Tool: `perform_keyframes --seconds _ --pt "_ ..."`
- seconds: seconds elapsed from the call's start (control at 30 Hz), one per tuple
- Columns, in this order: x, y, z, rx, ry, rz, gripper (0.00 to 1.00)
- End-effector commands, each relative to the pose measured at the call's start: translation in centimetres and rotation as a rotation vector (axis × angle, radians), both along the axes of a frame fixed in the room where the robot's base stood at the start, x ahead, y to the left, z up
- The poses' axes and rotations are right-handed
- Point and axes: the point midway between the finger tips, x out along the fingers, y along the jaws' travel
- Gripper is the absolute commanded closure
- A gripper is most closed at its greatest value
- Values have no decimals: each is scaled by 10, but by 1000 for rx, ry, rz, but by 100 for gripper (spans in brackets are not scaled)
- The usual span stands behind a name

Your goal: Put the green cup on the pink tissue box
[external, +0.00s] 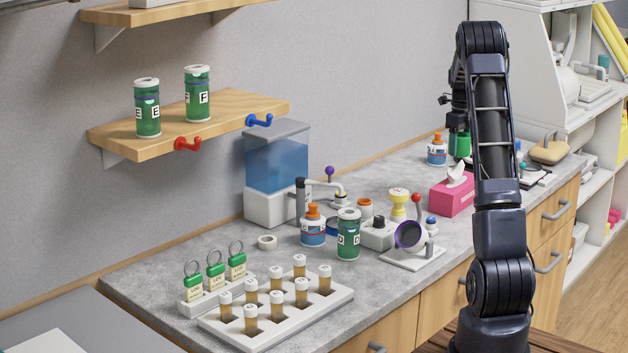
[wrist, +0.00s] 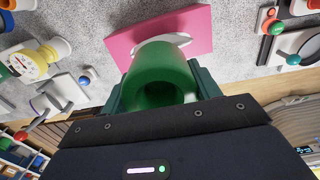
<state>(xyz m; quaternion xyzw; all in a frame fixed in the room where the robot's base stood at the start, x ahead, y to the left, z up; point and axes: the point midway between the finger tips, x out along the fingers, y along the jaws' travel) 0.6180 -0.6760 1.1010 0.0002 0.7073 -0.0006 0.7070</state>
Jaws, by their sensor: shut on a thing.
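The green cup (wrist: 158,72) is between the two fingers of my gripper (wrist: 162,88) in the wrist view, its open end facing the camera. My gripper is shut on it. In the external view the cup (external: 459,144) hangs below my gripper (external: 459,130), partly hidden by my arm. The pink tissue box (external: 447,198) stands on the counter with a white tissue sticking out of its top. In the wrist view the box (wrist: 199,22) lies beyond the cup, which partly covers it. I cannot tell the exact gap between cup and box.
A white and blue bottle with an orange top (external: 436,153) stands behind the box. Green lettered canisters (external: 348,234) stand on the counter and shelf (external: 225,108).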

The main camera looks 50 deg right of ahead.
Motion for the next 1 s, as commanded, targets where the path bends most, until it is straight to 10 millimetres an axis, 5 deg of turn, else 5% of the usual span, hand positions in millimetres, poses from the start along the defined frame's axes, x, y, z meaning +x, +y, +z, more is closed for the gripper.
perform_keyframes --seconds 0.2,0.7,1.0 --pt "0 0 -37 2 0 0 66" --pt "0 0 -83 2 1 0 66" --pt "0 0 -88 0 -1 1 66"
